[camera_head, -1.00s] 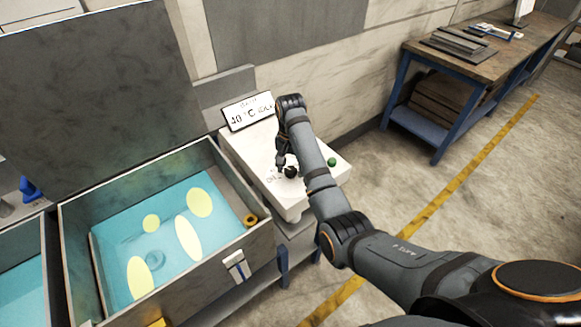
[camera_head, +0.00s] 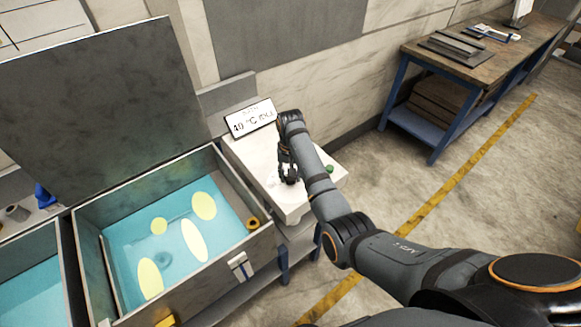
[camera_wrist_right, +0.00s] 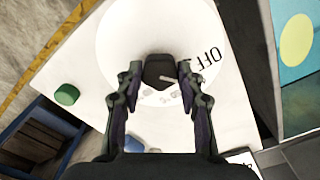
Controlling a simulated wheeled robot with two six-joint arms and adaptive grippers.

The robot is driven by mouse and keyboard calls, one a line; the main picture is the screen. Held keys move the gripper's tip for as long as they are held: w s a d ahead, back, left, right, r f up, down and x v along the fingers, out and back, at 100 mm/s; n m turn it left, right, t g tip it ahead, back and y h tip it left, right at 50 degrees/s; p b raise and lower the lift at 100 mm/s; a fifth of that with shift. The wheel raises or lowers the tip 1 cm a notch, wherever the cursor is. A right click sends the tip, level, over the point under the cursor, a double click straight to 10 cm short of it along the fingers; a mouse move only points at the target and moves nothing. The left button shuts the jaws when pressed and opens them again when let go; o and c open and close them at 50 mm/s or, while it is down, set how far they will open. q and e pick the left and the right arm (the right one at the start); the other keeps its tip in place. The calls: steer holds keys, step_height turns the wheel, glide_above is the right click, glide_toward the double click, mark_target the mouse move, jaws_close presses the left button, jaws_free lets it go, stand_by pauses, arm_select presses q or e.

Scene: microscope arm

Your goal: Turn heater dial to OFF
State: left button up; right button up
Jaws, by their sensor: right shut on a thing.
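The heater dial is a dark knob (camera_wrist_right: 159,70) at the centre of a white round plate on a white heater box (camera_head: 255,155). In the right wrist view, black "OFF" lettering (camera_wrist_right: 208,59) is printed on the plate to the right of the knob. A pale line on the knob slants toward its lower right. My right gripper (camera_head: 288,178) is shut on the knob, one finger on each side; its fingertips also show in the wrist view (camera_wrist_right: 160,75). In the head view the gripper mostly hides the knob. My left gripper is out of view.
A green button (camera_wrist_right: 67,95) sits on the box beside the plate. A sign reading 40 °C (camera_head: 250,118) stands at the box's back. An open bath (camera_head: 165,240) of blue liquid with yellow ovals is at left. A workbench (camera_head: 480,55) stands at far right.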

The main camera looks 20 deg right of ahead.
steer(key=shift+r+n+p, duration=0.25)
steer(key=shift+n+p, duration=0.85)
steer(key=shift+p, duration=0.05)
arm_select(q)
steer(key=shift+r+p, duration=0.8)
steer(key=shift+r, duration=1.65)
arm_select(e)
steer(key=shift+f+n, duration=0.2)
steer(key=shift+n, duration=0.8)
steer(key=o, duration=1.2)
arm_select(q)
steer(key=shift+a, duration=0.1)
arm_select(e)
step_height(320, 180, up, 12)
